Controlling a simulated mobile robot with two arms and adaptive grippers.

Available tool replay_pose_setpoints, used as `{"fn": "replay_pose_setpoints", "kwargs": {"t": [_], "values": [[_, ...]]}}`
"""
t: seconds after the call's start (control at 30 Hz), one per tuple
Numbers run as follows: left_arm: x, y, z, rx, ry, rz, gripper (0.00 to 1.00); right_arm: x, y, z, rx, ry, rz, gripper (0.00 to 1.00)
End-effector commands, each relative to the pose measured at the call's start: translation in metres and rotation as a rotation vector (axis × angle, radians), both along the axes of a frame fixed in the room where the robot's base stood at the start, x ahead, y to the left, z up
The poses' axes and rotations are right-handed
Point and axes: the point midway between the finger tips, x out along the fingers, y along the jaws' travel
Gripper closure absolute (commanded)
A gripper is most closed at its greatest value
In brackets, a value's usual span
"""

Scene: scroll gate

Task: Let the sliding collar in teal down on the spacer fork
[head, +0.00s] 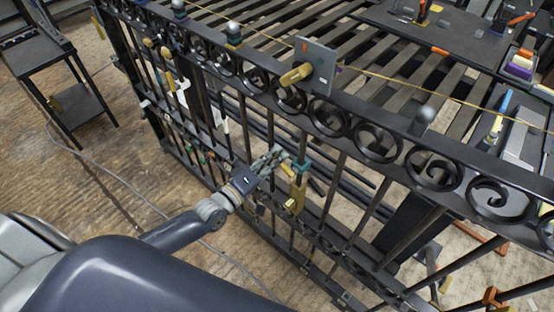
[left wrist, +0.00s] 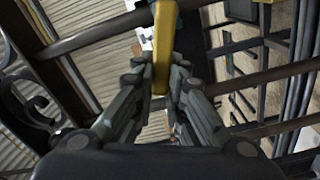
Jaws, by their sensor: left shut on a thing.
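The teal sliding collar (head: 302,166) sits around an upright bar of the black gate, near the middle of the head view. A yellow piece (head: 296,198), which looks like the spacer fork, is at the bar just below the collar. My left gripper (head: 281,157) is at the left of the collar. In the left wrist view its fingers (left wrist: 160,88) are shut on a yellow bar-shaped piece (left wrist: 164,45). I cannot tell whether this piece belongs to the collar or to the fork. The fingers partly hide the contact. My right gripper is not in view.
The gate's scrollwork rail (head: 372,141) runs above the gripper, with several bars close on both sides. A grey plate with a yellow handle (head: 297,74) is on the rail. A dark side table (head: 38,50) stands at upper left. The wooden floor before the gate is mostly clear.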

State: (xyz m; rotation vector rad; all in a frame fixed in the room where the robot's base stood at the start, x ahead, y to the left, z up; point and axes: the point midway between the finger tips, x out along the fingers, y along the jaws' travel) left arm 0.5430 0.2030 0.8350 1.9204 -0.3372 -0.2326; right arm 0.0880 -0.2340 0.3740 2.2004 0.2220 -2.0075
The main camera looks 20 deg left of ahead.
Motion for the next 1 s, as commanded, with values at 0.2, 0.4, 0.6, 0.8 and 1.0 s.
{"fn": "replay_pose_setpoints", "kwargs": {"t": [0.2,0.4,0.6,0.8,1.0], "values": [[0.002,0.003,-0.008,-0.118,0.038,0.001,1.0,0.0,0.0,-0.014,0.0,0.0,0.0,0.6],[0.002,0.004,-0.01,-0.178,0.06,0.002,1.0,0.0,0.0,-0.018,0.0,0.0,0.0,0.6],[0.002,0.004,-0.011,-0.201,0.068,0.002,1.0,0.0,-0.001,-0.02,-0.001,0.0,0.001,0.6],[0.002,0.004,-0.011,-0.206,0.07,0.002,1.0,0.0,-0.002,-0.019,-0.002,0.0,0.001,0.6],[0.002,0.004,-0.011,-0.206,0.07,0.002,0.79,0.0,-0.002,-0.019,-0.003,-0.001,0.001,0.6]]}}
